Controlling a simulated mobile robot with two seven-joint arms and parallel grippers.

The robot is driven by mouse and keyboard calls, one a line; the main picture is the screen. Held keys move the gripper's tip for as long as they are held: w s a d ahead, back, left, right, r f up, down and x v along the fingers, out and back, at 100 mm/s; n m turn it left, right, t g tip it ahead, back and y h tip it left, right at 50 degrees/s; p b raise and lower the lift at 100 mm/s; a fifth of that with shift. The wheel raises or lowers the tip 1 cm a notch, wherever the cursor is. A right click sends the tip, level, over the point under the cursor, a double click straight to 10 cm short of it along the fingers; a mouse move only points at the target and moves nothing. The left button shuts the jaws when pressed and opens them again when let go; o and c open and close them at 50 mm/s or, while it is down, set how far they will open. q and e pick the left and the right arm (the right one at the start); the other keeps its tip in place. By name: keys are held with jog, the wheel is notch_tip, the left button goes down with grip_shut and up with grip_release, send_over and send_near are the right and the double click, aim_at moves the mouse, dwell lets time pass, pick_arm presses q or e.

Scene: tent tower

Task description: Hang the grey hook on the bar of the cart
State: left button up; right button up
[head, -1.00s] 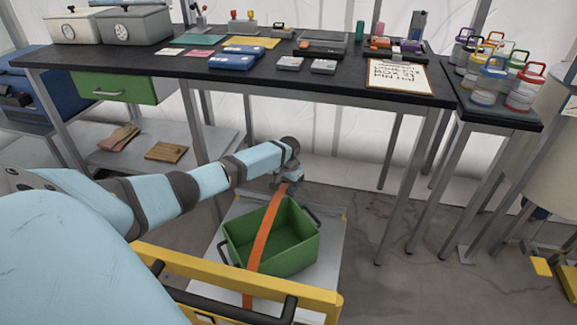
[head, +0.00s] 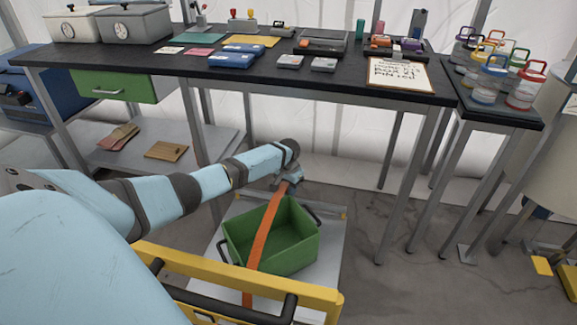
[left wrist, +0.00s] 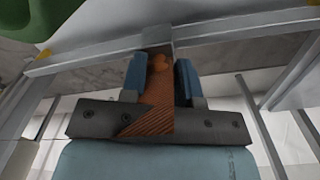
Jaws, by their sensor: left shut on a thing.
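My left gripper (head: 287,181) is over the far side of the cart, just beyond the green crate. In the left wrist view its blue fingers (left wrist: 160,72) are closed about the end of an orange strap (left wrist: 157,92). A grey piece (left wrist: 158,38), possibly the grey hook, shows just past the fingertips, close to a silver bar (left wrist: 240,28) of the cart. I cannot tell whether they touch. In the head view the orange strap (head: 265,238) slants down across the crate to the yellow near rail (head: 200,268) of the cart. My right gripper is not in view.
The green crate (head: 305,245) stands on the cart's grey deck (head: 332,262). A long black-topped table (head: 340,85) with boxes and tools stands behind, its legs near my arm. Jars (head: 490,80) stand on a side table at right. The floor right of the cart is clear.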

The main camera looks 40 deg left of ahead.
pick_arm(q)
jog(key=shift+f, duration=0.35)
jog(key=shift+f, duration=0.3)
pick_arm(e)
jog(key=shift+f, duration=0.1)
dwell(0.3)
pick_arm(q)
jog(key=o, duration=1.1)
jog(key=shift+c, duration=0.2)
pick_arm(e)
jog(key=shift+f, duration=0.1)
pick_arm(q)
notch_tip(320, 180, up, 3)
jog(key=shift+r+p, duration=0.1)
jog(key=shift+p, duration=0.55)
notch_tip(320, 180, up, 2)
jog(key=shift+p, duration=0.4)
notch_tip(320, 180, up, 9)
jog(key=p, duration=0.3)
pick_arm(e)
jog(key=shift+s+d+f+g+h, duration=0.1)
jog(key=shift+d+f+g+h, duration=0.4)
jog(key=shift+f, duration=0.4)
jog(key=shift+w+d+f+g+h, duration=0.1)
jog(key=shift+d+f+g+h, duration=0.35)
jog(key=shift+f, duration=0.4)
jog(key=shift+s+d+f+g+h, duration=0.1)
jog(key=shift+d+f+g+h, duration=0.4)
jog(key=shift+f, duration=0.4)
